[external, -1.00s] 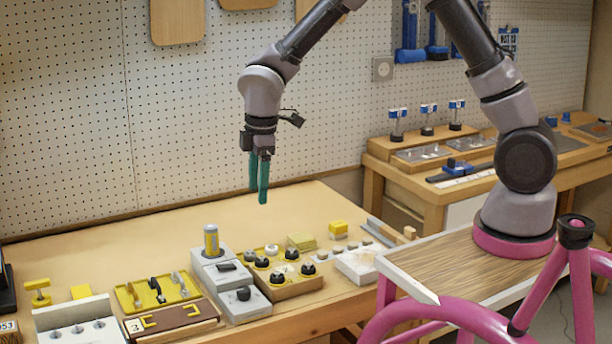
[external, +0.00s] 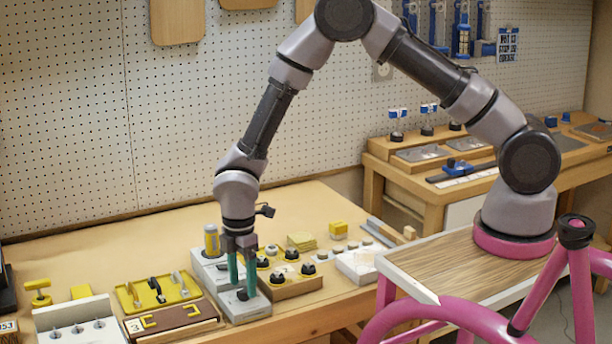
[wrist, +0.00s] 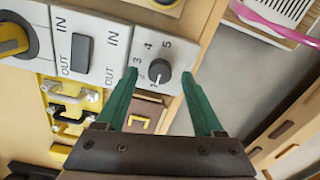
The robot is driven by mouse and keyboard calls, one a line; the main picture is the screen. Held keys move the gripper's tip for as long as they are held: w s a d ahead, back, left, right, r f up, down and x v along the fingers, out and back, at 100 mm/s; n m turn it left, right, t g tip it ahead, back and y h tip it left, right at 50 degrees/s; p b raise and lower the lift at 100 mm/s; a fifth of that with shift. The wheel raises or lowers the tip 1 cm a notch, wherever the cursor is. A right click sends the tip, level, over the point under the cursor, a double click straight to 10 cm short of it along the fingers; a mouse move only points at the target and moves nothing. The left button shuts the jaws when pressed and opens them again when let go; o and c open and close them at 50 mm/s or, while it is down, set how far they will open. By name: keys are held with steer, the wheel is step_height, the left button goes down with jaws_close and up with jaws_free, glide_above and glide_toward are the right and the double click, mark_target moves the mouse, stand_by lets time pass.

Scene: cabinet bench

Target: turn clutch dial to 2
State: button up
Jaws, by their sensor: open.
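The clutch dial (wrist: 159,70) is a round dark knob on a light grey panel (wrist: 120,50), ringed by printed numbers up to 5. A pale mark on the knob seems to point toward the 1. In the external view the dial (external: 242,295) sits at the front of the grey block, partly behind my fingers. My gripper (external: 241,290) points down over it. In the wrist view my gripper (wrist: 159,74) is open, its green fingertips on either side of the knob with gaps. I cannot tell how far above the panel they are.
A black IN/OUT switch (wrist: 80,54) and a yellow-and-dark knob (wrist: 14,40) share the grey block. A yellow tray with handles (external: 157,293) is left of it. A wooden box with several black knobs (external: 292,287) stands close on the right.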

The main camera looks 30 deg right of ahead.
steer(key=shift+f, duration=0.65)
jaws_close()
steer(key=shift+m, duration=0.3)
steer(key=m, duration=0.4)
steer(key=shift+m, duration=2)
